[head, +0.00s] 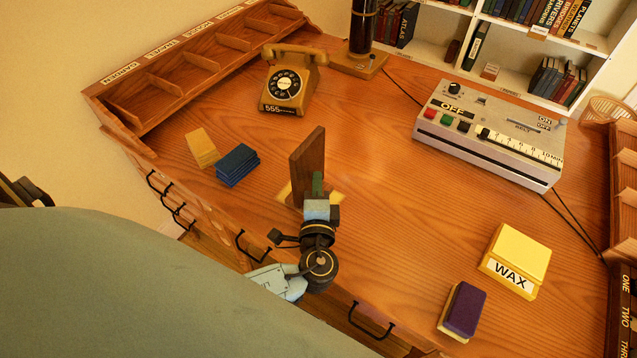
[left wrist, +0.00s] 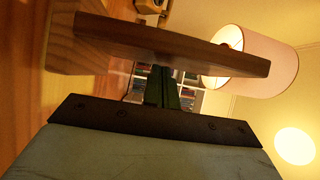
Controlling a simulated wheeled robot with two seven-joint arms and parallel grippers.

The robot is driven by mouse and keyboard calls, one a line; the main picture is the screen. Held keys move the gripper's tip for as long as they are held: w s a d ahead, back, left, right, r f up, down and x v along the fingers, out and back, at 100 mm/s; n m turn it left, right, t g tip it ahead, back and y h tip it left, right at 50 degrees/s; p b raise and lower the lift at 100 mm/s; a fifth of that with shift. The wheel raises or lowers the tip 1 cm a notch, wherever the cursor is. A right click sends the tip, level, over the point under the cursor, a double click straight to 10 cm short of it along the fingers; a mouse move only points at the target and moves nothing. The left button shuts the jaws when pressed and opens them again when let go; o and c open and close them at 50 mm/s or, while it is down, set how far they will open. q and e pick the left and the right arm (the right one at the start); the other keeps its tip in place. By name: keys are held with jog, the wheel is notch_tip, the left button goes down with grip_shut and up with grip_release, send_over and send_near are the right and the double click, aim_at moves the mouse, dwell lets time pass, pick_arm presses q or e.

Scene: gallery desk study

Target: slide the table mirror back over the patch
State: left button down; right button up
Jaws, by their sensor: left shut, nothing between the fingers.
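The table mirror (head: 307,165) stands upright on the desk as a brown wooden panel seen nearly edge-on. Its glass face is not visible. Pale wood-coloured pieces (head: 336,198) show low on both sides of it; I cannot tell whether they are its foot or the patch. My left gripper (head: 317,182) is shut and empty, its green fingertips close against the panel's right side. In the left wrist view the panel (left wrist: 170,45) spans the top, and the shut fingers (left wrist: 163,93) point at it; whether they touch is unclear. My right gripper is not in view.
A yellow block (head: 202,147) and a blue block (head: 237,165) lie to the left. A telephone (head: 290,82) and a lamp base (head: 359,62) stand behind. A control box (head: 490,130), wax tin (head: 515,262) and purple block (head: 463,310) are right. The desk's middle is clear.

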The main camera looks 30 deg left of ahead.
pick_arm(q)
jog(key=d+b, duration=0.1)
jog(key=d, duration=0.1)
jog(key=w+d, duration=0.1)
jog(key=d, duration=0.1)
jog(key=shift+f+b, duration=0.1)
jog(key=shift+b, duration=0.25)
jog(key=v, duration=0.8)
jog(key=shift+s, duration=0.2)
jog(key=shift+s+d, duration=0.4)
jog(key=shift+s, duration=0.2)
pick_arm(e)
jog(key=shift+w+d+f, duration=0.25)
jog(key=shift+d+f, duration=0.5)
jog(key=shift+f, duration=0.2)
